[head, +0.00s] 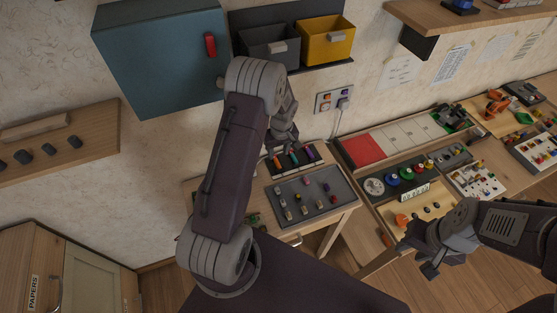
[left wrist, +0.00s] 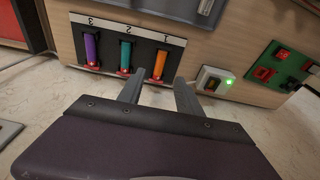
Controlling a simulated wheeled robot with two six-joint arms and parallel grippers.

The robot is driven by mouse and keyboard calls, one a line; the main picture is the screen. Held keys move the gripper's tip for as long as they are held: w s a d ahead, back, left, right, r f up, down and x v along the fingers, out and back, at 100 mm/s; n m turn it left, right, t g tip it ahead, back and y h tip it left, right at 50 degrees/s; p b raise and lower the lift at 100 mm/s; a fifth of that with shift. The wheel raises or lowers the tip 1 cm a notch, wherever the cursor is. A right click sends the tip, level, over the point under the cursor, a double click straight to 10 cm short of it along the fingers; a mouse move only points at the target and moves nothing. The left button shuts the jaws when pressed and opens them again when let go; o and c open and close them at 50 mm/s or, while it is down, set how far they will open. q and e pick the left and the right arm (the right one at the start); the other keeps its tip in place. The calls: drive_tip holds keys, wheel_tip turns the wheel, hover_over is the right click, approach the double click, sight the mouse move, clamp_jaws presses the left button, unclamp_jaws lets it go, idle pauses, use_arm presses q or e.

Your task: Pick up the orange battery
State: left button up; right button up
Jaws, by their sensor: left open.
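The orange battery (left wrist: 160,64) sits in the slot marked 1 of a black rack (left wrist: 104,64) in the left wrist view. A teal battery (left wrist: 125,58) is in slot 2 and a purple battery (left wrist: 91,49) in slot 3. In the head view the rack (head: 291,169) lies on the small table, partly behind my left gripper (head: 281,149). In the left wrist view my left gripper (left wrist: 157,88) is open and empty, its fingertips short of the orange battery, one toward each side. My right gripper (head: 422,262) hangs at the lower right, away from the rack; its jaw opening is unclear.
A charger-like box with a green light (left wrist: 215,81) stands beside the rack. A grey tray (head: 340,185) with several small parts lies in front of it in the head view. A teal cabinet (head: 160,55) and a yellow bin (head: 327,42) are on the wall above. A cluttered workbench stands at right.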

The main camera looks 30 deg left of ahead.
sight(277, 162)
use_arm(q)
drive_tip(key=f, duration=0.1)
drive_tip(key=w+f, duration=0.1)
drive_tip(key=shift+w+a+f, duration=0.15)
drive_tip(key=shift+f, duration=0.15)
drive_tip(key=f, duration=0.2)
drive_tip(key=f+p, duration=0.1)
drive_tip(key=f, duration=0.1)
drive_tip(key=shift+s+a+f, duration=0.1)
drive_tip(key=shift+s+a, duration=0.15)
drive_tip(key=shift+s, duration=0.1)
drive_tip(key=shift+w+f, duration=0.15)
drive_tip(key=shift+w, duration=0.05)
drive_tip(key=c, duration=0.8)
drive_tip(key=shift+s, duration=0.1)
clamp_jaws()
use_arm(e)
drive_tip(key=shift+w+r, duration=0.5)
drive_tip(key=shift+r, duration=0.05)
